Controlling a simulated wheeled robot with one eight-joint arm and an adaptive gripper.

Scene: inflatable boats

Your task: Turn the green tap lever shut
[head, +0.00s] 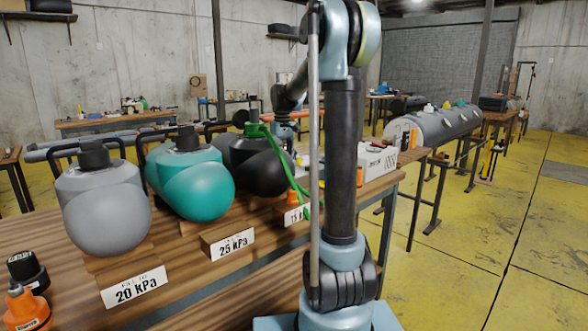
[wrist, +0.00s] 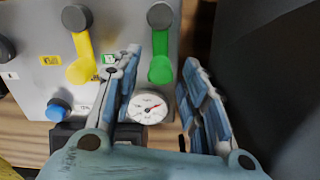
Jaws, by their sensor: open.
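The green tap lever (wrist: 160,66) hangs straight down from a round grey pivot (wrist: 160,15) on a grey panel (wrist: 120,35) in the wrist view. My gripper (wrist: 163,62) is open. One blue-padded finger is to the left of the lever and the other to the right, with the lever's lower end between the tips in the picture. Neither finger appears to touch it; the depth gap is hard to judge. A yellow lever (wrist: 82,58) hangs left of the left finger. In the head view my arm hides the gripper, and the green lever cannot be made out.
A round gauge (wrist: 149,107) sits below the green lever, and a blue knob (wrist: 59,109) at lower left. A dark surface (wrist: 270,60) fills the right. In the head view, grey (head: 105,205), teal (head: 190,180) and black (head: 255,160) bulbous vessels stand on the wooden bench (head: 215,275).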

